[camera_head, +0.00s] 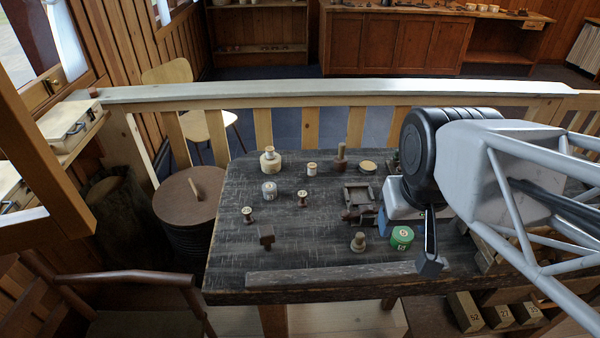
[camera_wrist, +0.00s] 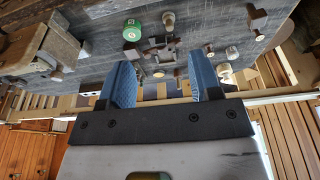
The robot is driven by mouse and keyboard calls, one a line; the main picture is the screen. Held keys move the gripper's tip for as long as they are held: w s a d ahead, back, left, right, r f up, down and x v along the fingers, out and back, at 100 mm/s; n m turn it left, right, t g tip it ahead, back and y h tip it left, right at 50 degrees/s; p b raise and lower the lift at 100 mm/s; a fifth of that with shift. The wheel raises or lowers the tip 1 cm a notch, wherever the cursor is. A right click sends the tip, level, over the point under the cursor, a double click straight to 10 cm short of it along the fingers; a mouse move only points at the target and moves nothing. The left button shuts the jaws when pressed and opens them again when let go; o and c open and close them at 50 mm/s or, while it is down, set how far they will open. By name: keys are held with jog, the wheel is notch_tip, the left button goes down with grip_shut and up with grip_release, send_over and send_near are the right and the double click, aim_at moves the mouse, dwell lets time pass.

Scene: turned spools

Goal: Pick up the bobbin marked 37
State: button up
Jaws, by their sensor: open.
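My gripper (camera_wrist: 160,68) is open and empty, its two blue fingers apart in the wrist view. In the head view it hangs over the right part of the dark table, partly behind my arm. A green bobbin (camera_head: 402,238) with a marked label stands near the front right; it also shows in the wrist view (camera_wrist: 132,31). A pale bobbin (camera_head: 269,191) with a blue mark stands left of centre, and also shows in the wrist view (camera_wrist: 231,52). A small cream one (camera_head: 312,169) stands behind it. I cannot read which is marked 37.
A large cream spool (camera_head: 270,161), small turned spools (camera_head: 247,215) (camera_head: 302,198) (camera_head: 358,242), a brown wooden piece (camera_head: 266,235) and a wooden device (camera_head: 358,195) share the table. A raised strip (camera_head: 340,275) edges the front. Numbered boxes (camera_head: 465,312) sit below right.

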jog(key=shift+o, duration=0.2)
jog(key=shift+w, duration=0.1)
jog(key=m+g, duration=0.3)
jog(key=m, duration=1.3)
send_over(303, 192)
jog(key=f, duration=1.9)
jog(key=shift+s+d+f, duration=0.25)
jog(key=shift+s, duration=0.05)
jog(key=shift+w+a+f+m, duration=0.25)
jog(key=shift+w+f+m, duration=0.05)
jog(key=shift+f, duration=0.2)
jog(key=shift+f, duration=0.1)
jog(key=shift+f, duration=1.15)
